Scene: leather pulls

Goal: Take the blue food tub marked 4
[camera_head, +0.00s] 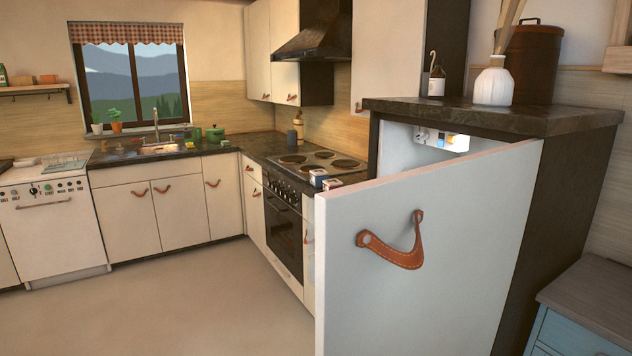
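No blue food tub marked 4 can be made out in the head view. A fridge-like cabinet (560,195) stands at the right with its white door (430,265) partly open towards me. A strip of the lit white interior (398,150) shows above the door, with a small control or lamp unit (422,135) near the top. The door hides the rest of the inside. Neither of my grippers is in view.
A white vase (494,82) and a brown canister (532,62) stand on the cabinet's dark top. A blue chest (570,330) is at the lower right. A stove (320,162) stands behind the door. The floor (180,310) at left is clear.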

